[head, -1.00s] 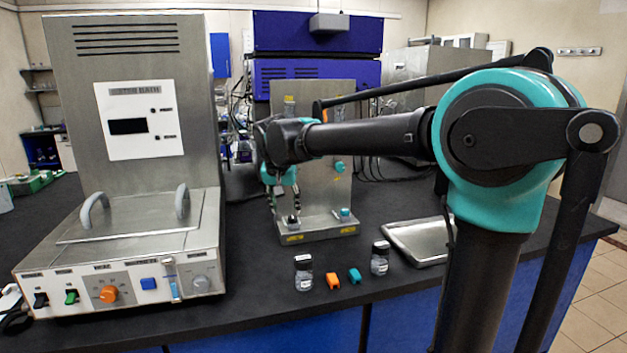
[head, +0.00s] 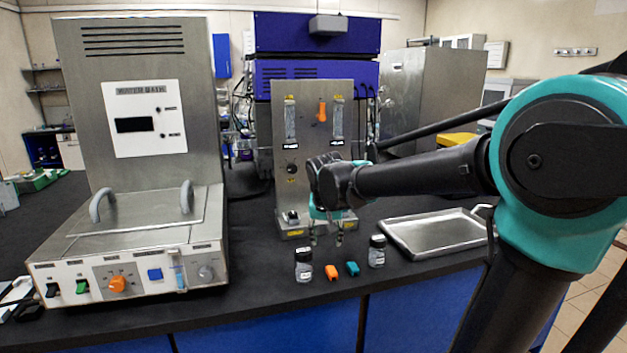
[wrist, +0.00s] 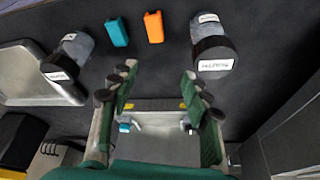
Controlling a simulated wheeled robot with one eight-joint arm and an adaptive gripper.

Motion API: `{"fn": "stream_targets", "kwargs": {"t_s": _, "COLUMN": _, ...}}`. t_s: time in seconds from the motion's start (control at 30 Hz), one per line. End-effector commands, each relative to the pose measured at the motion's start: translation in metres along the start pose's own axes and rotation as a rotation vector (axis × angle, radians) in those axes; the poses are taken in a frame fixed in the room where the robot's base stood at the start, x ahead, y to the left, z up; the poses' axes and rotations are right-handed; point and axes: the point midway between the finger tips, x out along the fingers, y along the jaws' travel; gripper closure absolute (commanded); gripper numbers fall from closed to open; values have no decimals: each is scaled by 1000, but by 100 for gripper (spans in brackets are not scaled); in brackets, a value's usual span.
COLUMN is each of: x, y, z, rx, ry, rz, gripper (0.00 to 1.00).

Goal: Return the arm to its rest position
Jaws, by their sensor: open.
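My gripper (head: 327,238) hangs from my arm in front of the upright steel panel (head: 312,130), above the bench and behind the small vials. Its fingers point down and are apart with nothing between them.
A steel tray (head: 440,236) lies right, below my forearm. The water bath (head: 130,235) fills the left. Dark bench between is bare.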

Motion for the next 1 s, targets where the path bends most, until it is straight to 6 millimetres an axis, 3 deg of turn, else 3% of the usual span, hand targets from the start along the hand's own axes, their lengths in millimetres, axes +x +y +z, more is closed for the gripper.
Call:
{"fn": "stream_targets", "kwargs": {"t_s": 0.17, "x": 36, "y": 73, "z": 60, "rx": -13, "ry": -9, "rz": -8, "gripper": 52}}
{"fn": "stream_targets", "kwargs": {"t_s": 0.3, "x": 64, "y": 126, "z": 128, "rx": -36, "ry": -6, "rz": -22, "gripper": 52}}
{"fn": "stream_targets", "kwargs": {"t_s": 0.4, "x": 78, "y": 150, "z": 171, "rx": -51, "ry": -1, "rz": -29, "gripper": 52}}
{"fn": "stream_targets", "kwargs": {"t_s": 0.5, "x": 87, "y": 162, "z": 201, "rx": -63, "ry": 4, "rz": -34, "gripper": 52}}
{"fn": "stream_targets", "kwargs": {"t_s": 0.63, "x": 92, "y": 169, "z": 219, "rx": -72, "ry": 8, "rz": -37, "gripper": 52}}
{"fn": "stream_targets", "kwargs": {"t_s": 1.0, "x": 92, "y": 169, "z": 220, "rx": -73, "ry": 8, "rz": -37, "gripper": 52}}
